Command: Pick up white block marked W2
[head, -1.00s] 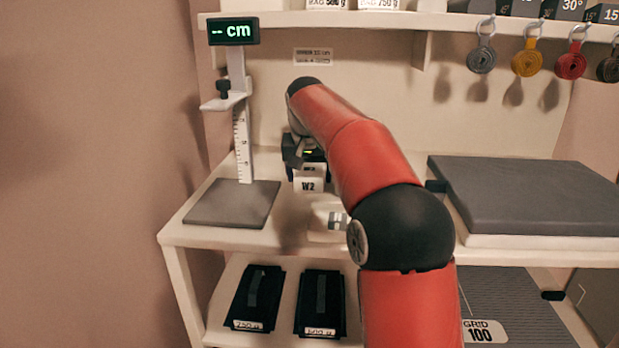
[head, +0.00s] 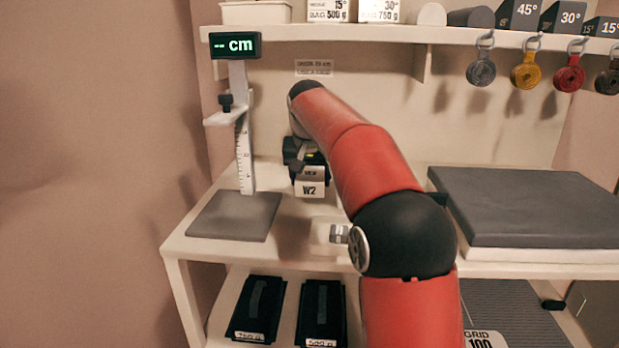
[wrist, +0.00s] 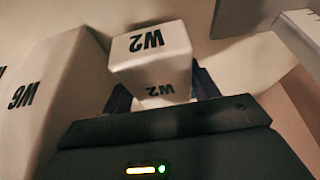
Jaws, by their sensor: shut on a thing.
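The white block marked W2 (head: 310,188) is held in my gripper (head: 305,168) above the back part of the counter in the head view. In the wrist view, W2 (wrist: 150,62) sits between the dark fingers of my gripper (wrist: 160,92), with its marking on two faces. The fingers press on its sides and are partly hidden by it. A larger white block marked W6 (wrist: 48,92) stands to the left of W2 in the wrist view.
A height gauge with a grey base plate (head: 234,216) and a cm display (head: 235,45) stands left of the gripper. A grey pad (head: 530,205) lies at right. An upper shelf (head: 380,33) carries weights, wedges and hanging bands. Black weights (head: 258,308) lie below.

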